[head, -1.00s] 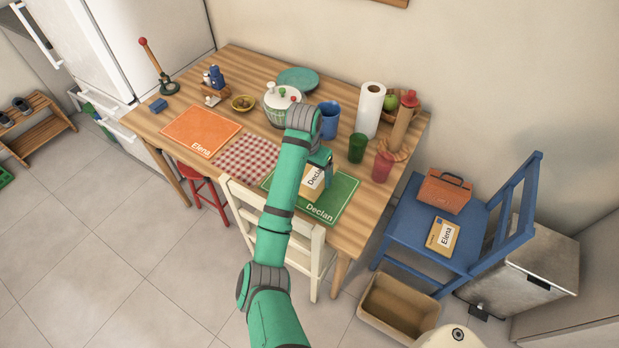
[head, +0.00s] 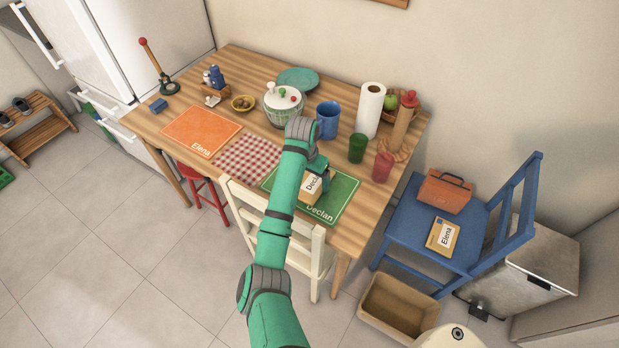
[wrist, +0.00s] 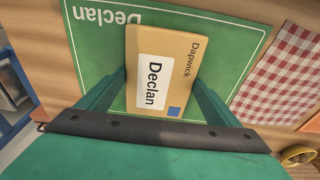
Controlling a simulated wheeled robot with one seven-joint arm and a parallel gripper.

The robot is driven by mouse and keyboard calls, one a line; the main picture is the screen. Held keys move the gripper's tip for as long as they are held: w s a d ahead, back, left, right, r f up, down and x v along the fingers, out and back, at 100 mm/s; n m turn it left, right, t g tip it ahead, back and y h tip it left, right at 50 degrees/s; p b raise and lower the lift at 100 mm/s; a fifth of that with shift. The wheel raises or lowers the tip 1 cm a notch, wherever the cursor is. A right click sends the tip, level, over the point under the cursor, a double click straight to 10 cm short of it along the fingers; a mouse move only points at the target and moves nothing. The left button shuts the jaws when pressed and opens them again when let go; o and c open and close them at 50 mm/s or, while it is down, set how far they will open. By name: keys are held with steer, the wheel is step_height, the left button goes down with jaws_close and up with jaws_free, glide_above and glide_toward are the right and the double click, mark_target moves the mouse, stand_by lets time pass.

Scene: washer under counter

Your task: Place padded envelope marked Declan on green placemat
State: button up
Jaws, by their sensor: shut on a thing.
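The padded envelope marked Declan (head: 312,187) is tan with a white label and lies over the green placemat (head: 343,195), which also bears the name Declan. In the wrist view the envelope (wrist: 160,72) is between the fingers of my gripper (wrist: 160,98), which is shut on its sides. The green placemat (wrist: 98,60) spreads beneath and around it. In the head view my gripper (head: 318,178) is partly hidden by my arm. I cannot tell whether the envelope touches the mat or is held just above it.
A red checked cloth (head: 248,158) and an orange Elena placemat (head: 200,131) lie to the left. A blue mug (head: 327,120), green cup (head: 357,148) and red cup (head: 383,167) stand behind and right. Another envelope, marked Elena (head: 443,237), lies on the blue chair (head: 410,233).

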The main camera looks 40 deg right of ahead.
mark_target(307, 186)
steer(key=o, duration=0.9)
steer(key=shift+o, duration=0.2)
step_height(307, 186, up, 12)
steer(key=a, duration=0.1)
steer(key=shift+s+a+r, duration=0.15)
steer(key=shift+s+a, duration=0.2)
